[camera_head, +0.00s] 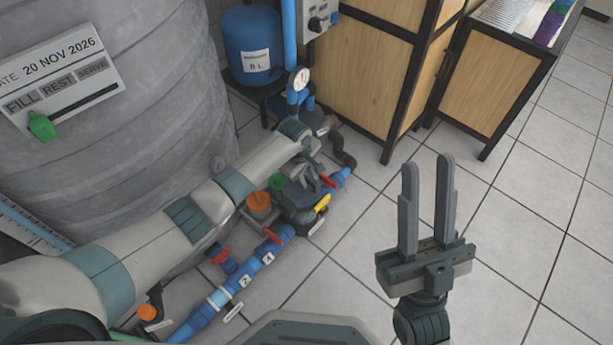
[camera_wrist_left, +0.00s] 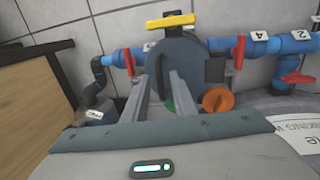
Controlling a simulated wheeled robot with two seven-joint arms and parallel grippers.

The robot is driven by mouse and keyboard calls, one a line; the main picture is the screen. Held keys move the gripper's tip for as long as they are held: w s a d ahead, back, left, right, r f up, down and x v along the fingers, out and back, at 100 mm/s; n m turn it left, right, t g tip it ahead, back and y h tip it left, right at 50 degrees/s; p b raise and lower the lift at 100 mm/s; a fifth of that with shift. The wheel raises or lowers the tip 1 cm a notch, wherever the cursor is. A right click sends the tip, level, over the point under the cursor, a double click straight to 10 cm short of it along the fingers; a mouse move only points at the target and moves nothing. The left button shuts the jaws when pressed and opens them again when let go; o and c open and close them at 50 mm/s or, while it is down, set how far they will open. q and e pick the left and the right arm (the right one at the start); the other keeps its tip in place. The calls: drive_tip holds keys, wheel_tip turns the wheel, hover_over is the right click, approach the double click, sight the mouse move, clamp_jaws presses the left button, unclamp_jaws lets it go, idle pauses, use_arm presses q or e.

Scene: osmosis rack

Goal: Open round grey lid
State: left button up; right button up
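The round grey lid (camera_wrist_left: 178,62) is a dark grey disc-shaped part on the blue pipework in the left wrist view, below a yellow handle (camera_wrist_left: 171,20). My left gripper (camera_wrist_left: 161,80) points at it with its two fingers apart, one near its left edge and one across its front. I cannot tell whether they touch it. In the head view the lid is hard to make out among dark parts around the end of my left arm. My right gripper (camera_head: 428,165) is open and empty above the tiled floor, fingers upward in the picture.
Blue pipes (camera_head: 262,265) with red valve handles (camera_head: 272,236) and an orange knob (camera_head: 259,201) run close beside my left arm. A large grey tank (camera_head: 120,150) stands at left, wooden cabinets (camera_head: 355,60) at the back. The right floor (camera_head: 520,220) is clear.

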use_arm(q)
clamp_jaws()
